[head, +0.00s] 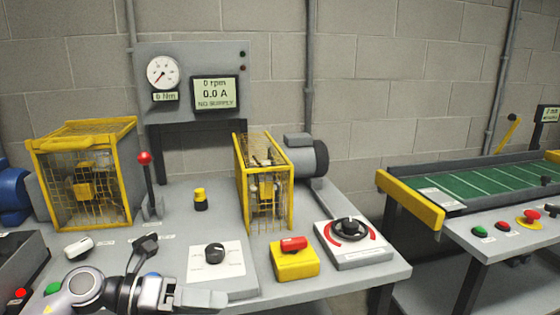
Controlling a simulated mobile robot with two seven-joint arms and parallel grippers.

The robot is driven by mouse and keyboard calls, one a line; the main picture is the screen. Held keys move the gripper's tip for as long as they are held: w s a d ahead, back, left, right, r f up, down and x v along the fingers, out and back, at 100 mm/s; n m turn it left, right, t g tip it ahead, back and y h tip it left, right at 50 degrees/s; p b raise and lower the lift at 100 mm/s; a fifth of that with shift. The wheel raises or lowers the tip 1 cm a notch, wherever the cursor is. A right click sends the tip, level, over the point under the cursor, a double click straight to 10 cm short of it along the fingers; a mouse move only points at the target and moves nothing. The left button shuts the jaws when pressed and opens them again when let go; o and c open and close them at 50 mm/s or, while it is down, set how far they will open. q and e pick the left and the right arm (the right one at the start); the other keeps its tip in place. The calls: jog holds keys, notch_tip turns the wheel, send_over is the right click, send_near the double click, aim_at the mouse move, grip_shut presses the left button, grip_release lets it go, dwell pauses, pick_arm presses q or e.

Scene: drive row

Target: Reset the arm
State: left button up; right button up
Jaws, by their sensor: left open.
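My left gripper (200,295) is low at the left front of the grey bench (370,275), with its arm coming in from the bottom left. It is open and nothing shows between its fingers. A lever with a red ball knob (144,159) stands upright behind it, beside the left yellow guard cage (85,185). A white plate with a black rotary knob (214,252) lies just behind the gripper, apart from it as far as I can tell. My right gripper is not in view.
A panel (207,60) carries a gauge and a display reading 0 rpm, 0.0 A, NO SUPPLY. A second yellow cage (265,180), a yellow box with red switch (295,260) and a red-ringed dial (348,232) stand rightward. A green-topped conveyor (490,185) is far right.

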pick_arm(q)
jog(key=s+a+f+m+t+y+p, duration=0.3)
jog(key=s+f+m+y, duration=0.3)
jog(key=m, duration=1.1)
jog(key=s+a+f+m+t+y+p, duration=0.2)
jog(key=s+a+f+m+t+y, duration=0.2)
jog(key=s+f+m, duration=0.8)
notch_tip(320, 180, down, 2)
jog(key=m+y, duration=0.2)
jog(key=m, duration=0.3)
jog(key=shift+s+a+p, duration=0.25)
jog(key=shift+a+p, duration=0.15)
